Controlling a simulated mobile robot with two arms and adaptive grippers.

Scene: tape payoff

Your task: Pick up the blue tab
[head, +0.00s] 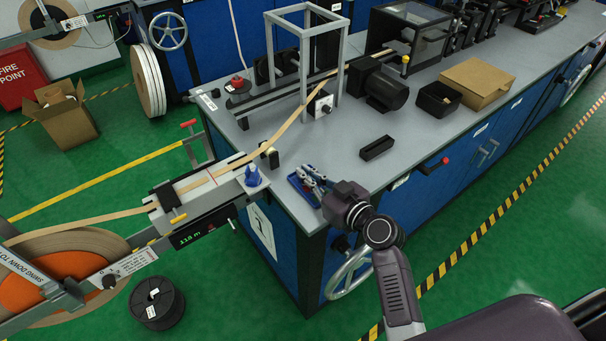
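Small blue pieces (296,184) lie at the near left corner of the grey bench top, partly hidden by my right gripper. I cannot make out which of them is a tab or whether the gripper touches them. My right gripper (309,177) is low over these pieces, its fingers pointing left. The fingers are too small to tell open from shut. Another blue object (252,177), cone-like, stands at the right end of the splicing platform (198,192). My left gripper is not in view.
A black block (377,148), a black open box (438,99) and a cardboard box (477,84) are on the bench (350,185). A tan tape (295,123) runs from the platform up to a grey frame (304,60). Bare bench top lies around the black block.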

